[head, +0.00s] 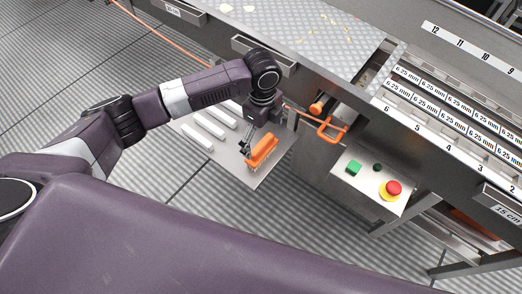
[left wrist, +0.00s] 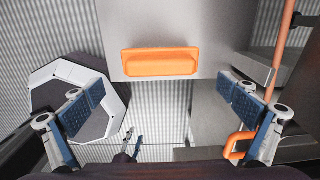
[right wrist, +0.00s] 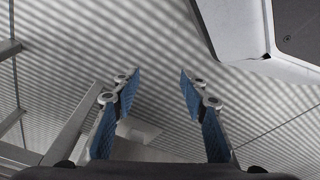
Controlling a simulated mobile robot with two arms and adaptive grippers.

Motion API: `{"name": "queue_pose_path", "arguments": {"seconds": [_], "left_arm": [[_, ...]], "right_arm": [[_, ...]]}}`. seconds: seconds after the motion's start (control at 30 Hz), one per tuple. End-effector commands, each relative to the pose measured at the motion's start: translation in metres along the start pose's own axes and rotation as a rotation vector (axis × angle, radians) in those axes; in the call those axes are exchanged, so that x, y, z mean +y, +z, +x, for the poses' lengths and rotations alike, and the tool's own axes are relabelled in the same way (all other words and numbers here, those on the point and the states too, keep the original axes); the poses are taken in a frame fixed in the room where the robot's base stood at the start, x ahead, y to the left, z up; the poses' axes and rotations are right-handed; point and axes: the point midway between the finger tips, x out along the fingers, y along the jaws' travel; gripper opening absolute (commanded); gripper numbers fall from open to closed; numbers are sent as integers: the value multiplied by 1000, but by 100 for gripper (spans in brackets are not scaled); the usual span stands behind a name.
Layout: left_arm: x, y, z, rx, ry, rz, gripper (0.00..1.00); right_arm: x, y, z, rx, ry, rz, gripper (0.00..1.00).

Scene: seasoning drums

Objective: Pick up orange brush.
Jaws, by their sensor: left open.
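The orange brush (head: 262,150) lies near the front edge of a grey metal shelf plate (head: 258,178). In the left wrist view the brush (left wrist: 160,62) lies lengthwise across the picture, ahead of and between the fingers. My left gripper (head: 246,146) is open and hangs right beside the brush in the head view; in its own wrist view (left wrist: 160,100) nothing is between its fingertips. Whether it touches the brush I cannot tell. My right gripper (right wrist: 160,75) is open and empty over the ribbed floor, and it does not show in the head view.
White bars (head: 208,124) lie on the same plate, left of the brush. An orange handle (head: 332,130) sticks out to the right of it. A control box (head: 372,180) with a green button and a red stop button (head: 393,187) stands further right. The machine table (head: 300,30) rises behind.

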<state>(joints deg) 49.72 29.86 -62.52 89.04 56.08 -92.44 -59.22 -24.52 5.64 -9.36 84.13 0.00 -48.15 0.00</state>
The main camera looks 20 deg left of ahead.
Motion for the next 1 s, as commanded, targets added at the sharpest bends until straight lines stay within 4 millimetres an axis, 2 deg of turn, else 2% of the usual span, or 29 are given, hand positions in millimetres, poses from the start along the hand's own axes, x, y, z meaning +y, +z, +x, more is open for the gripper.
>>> {"name": "queue_pose_path", "arguments": {"seconds": [0.17, 0.47, 0.8, 1.0], "left_arm": [[0, 8, 2, -13, 14, 21, 100], [-1, 8, 31, -13, 12, 20, 100], [0, 6, 70, -12, 11, 19, 100], [0, 6, 74, -13, 10, 19, 100]], "right_arm": [[0, -2, 1, 3, 0, 0, 40], [1, -16, -14, 14, 1, 2, 40], [3, -38, -43, 33, 4, 6, 40], [3, -40, -48, 34, 4, 7, 40]]}}
